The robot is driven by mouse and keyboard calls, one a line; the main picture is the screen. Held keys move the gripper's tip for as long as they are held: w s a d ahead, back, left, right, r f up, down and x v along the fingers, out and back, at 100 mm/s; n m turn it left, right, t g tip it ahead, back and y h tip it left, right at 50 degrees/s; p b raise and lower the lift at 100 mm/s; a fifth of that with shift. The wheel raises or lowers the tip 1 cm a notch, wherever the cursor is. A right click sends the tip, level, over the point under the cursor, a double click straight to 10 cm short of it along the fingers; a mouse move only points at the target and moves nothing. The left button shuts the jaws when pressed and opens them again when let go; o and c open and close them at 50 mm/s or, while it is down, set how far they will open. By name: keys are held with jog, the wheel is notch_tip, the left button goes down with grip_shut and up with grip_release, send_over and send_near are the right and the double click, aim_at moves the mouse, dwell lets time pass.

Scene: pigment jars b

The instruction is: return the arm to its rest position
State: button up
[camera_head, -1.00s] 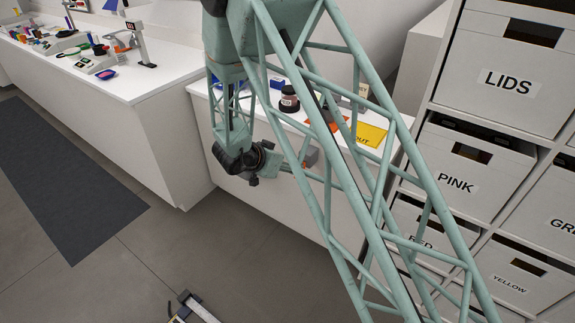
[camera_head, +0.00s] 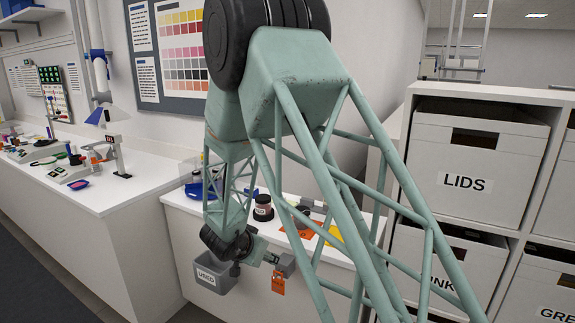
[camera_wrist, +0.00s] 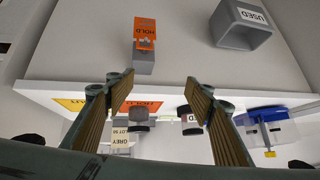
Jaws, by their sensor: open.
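My arm is a pale green lattice with dark joints, and it fills the middle of the head view. Its lower end hangs in front of the white counter (camera_head: 180,220), with my gripper (camera_head: 266,258) pointing right. In the wrist view, which looks upside down, my gripper (camera_wrist: 158,84) shows two ribbed fingers spread apart with nothing between them. A grey block with an orange HOLD tag (camera_wrist: 145,30) is on the counter front beyond the fingertips. The tag also shows in the head view (camera_head: 278,284), close to my gripper. The arm hides part of the counter.
A grey USED bin (camera_head: 212,277) hangs on the counter front beside my wrist. Dark-lidded jars (camera_head: 263,209) and a yellow card (camera_head: 334,237) are on the counter. Shelves with a LIDS box (camera_head: 470,165) stand right. A side bench (camera_head: 85,195) holds tools.

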jog(key=s+d+r+n+y, duration=0.15)
jog(key=s+r, duration=0.35)
jog(key=r, duration=0.7)
jog(key=s+d+r+n+y, duration=0.1)
jog(key=s+d+r+y, duration=0.3)
jog(key=r, duration=0.7)
jog(key=s+d+r+n+g, duration=0.1)
jog(key=s+d+r, duration=0.2)
jog(key=s+r, duration=0.35)
jog(key=s+d+g+h, duration=0.1)
jog(key=s+d, duration=0.6)
jog(key=s, duration=0.6)
jog(key=s+d+r+n+g+h, duration=0.1)
jog(key=s+d, duration=0.6)
jog(key=s, duration=0.7)
jog(key=s+d+r+g+h, duration=0.1)
jog(key=s+d, duration=0.6)
jog(key=s, duration=0.7)
jog(key=shift+d+n+g, duration=0.35)
jog(key=shift+d+g, duration=0.05)
jog(key=shift+w, duration=0.1)
